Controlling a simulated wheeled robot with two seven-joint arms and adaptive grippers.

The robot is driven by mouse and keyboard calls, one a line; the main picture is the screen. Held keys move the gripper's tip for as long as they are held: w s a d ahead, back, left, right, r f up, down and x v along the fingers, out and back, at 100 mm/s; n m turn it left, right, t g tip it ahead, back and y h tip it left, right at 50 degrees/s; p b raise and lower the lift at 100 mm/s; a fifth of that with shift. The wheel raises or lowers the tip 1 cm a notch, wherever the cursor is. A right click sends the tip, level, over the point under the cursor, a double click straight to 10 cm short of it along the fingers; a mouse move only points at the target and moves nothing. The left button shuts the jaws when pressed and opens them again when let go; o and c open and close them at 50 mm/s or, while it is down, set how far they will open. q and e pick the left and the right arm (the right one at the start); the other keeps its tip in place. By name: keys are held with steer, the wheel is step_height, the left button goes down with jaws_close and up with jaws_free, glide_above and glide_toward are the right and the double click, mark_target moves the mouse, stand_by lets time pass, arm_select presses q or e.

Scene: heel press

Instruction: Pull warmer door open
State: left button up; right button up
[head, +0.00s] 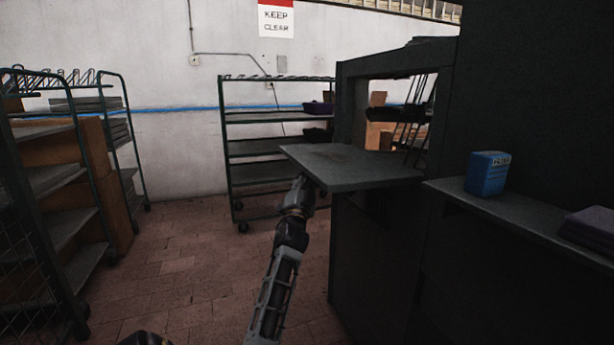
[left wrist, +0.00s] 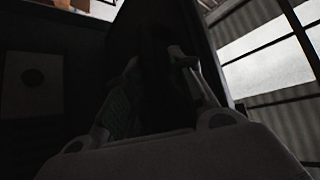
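The warmer (head: 375,255) is a large dark cabinet at the right of the head view, with an open window-like front. Its door (head: 345,166) is a flat dark panel standing out roughly level from the lower edge of the opening. My left arm rises from the bottom of the head view to beneath the door's near left part; the panel hides the fingers there. In the left wrist view my left gripper (left wrist: 153,58) has its two fingers apart, in front of a dark surface. Contact with the door cannot be told. My right gripper is out of view.
A blue box (head: 487,173) and a dark flat stack (head: 590,228) sit on the side shelf (head: 520,215) at right. A wire rack (head: 262,150) stands behind the door, and another rack (head: 60,215) stands at left. Brick floor (head: 180,265) is clear between them.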

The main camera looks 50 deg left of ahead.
arm_select(q)
steer(key=v, duration=1.1)
steer(key=shift+s+f, duration=0.1)
steer(key=shift+f, duration=0.1)
stand_by(0.7)
